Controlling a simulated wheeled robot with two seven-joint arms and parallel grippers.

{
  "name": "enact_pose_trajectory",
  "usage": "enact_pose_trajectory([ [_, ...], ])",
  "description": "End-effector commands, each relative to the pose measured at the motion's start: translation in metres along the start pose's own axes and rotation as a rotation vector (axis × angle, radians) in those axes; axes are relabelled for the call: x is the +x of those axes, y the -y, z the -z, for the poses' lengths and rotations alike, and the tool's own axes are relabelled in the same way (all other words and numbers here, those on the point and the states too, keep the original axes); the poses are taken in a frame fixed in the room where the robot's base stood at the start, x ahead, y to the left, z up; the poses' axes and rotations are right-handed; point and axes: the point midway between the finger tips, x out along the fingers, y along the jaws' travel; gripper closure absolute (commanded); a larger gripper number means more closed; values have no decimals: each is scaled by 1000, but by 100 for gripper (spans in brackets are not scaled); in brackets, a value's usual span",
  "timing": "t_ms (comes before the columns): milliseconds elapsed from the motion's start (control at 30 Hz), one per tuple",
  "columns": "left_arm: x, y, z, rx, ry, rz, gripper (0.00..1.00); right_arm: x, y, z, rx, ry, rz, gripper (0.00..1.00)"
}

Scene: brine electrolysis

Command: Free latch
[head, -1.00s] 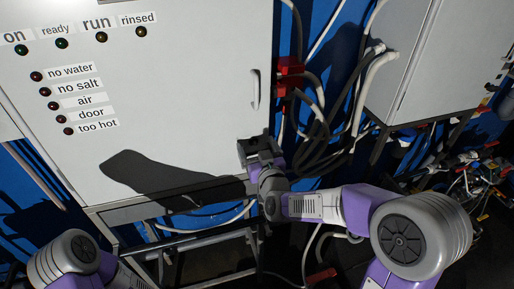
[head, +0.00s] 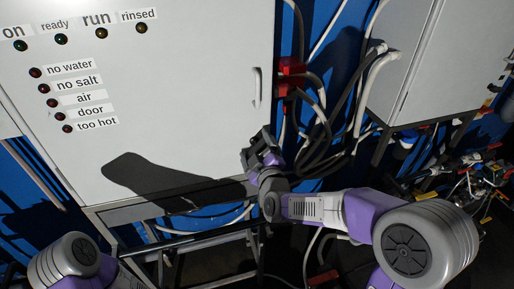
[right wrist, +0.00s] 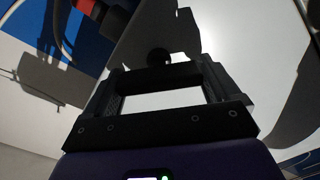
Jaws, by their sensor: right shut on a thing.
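The white cabinet door (head: 170,105) fills the left and middle of the head view. A dark round knob (right wrist: 158,57), which looks like the latch, shows at the fingertips in the right wrist view. My right gripper (head: 261,149) is at the lower right edge of the door, below the pale upright handle (head: 257,87). Its dark jaws also show in the right wrist view (right wrist: 158,75), shut on the latch and tilted. The gripper hides the latch in the head view. My left gripper is out of view; only part of that arm shows at the lower left.
Red connectors (head: 290,77) and hanging cables (head: 318,140) are just right of the door. A second grey cabinet (head: 425,60) stands at the right. A metal frame (head: 205,240) is below the door. Indicator lamps line the door's upper left.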

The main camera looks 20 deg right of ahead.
Motion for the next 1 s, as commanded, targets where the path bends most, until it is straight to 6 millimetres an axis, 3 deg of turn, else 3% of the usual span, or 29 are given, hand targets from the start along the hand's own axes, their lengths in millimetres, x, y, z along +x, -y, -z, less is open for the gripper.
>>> enact_pose_trajectory([
  [600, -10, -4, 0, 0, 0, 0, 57, 0, 3, 0, -552, -1, 0, 41],
  [1000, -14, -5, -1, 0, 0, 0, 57, 0, 4, -1, -735, -1, -1, 41],
])
